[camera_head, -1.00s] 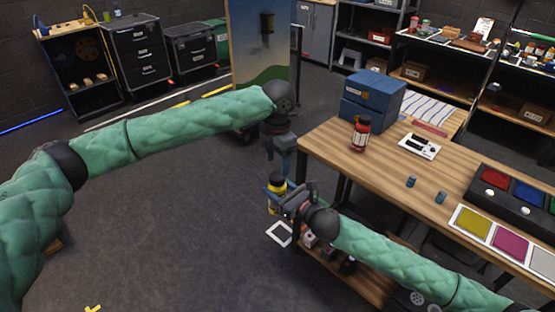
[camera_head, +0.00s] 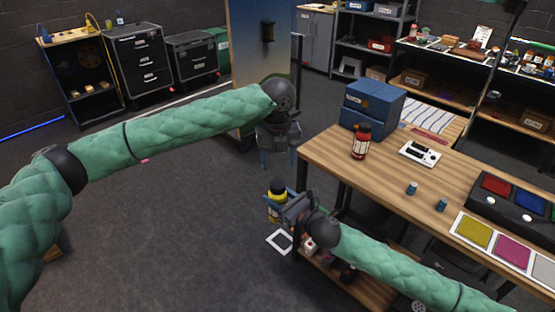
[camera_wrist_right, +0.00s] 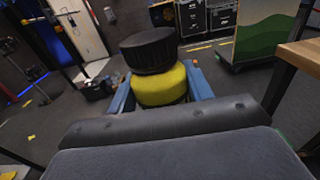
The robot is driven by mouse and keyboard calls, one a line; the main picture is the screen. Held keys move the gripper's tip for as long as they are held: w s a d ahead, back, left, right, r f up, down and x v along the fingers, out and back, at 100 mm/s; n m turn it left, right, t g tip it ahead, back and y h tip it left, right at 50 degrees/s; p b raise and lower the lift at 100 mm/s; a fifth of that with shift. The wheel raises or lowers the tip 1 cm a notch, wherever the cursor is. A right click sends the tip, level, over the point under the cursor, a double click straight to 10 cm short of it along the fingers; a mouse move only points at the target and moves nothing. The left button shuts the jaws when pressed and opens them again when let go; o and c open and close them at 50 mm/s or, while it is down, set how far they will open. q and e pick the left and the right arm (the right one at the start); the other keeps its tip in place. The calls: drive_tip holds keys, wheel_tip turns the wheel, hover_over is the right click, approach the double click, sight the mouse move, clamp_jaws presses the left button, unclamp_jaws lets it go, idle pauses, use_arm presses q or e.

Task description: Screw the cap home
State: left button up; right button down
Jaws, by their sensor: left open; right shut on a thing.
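A yellow bottle (camera_head: 274,213) with a black cap (camera_head: 278,187) is held upright off the left end of the table. My right gripper (camera_head: 275,203) is shut on the yellow bottle. In the right wrist view, blue fingers flank the yellow body (camera_wrist_right: 160,86), and the wide black cap (camera_wrist_right: 149,50) sits on top, looking slightly tilted. I cannot tell how its thread is seated. My left gripper (camera_head: 278,160) is open and empty, pointing down above the cap, with a gap between them.
The wooden table (camera_head: 390,178) is at the right, with a red bottle (camera_head: 361,142), blue boxes (camera_head: 372,104), a white device (camera_head: 420,154), small blue cylinders (camera_head: 411,188) and a button panel (camera_head: 510,198). A painted panel (camera_head: 243,65) stands behind. Floor to the left is clear.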

sight(278, 184)
use_arm(q)
drive_tip(key=n, duration=0.7)
drive_tip(key=shift+r, duration=0.1)
drive_tip(key=n, duration=0.4)
drive_tip(key=shift+s, duration=0.1)
drive_tip(key=n, duration=0.4)
drive_tip(key=shift+a, duration=0.1)
drive_tip(key=n, duration=1.4)
drive_tip(key=shift+n, duration=0.3)
drive_tip(key=shift+f, duration=3.95)
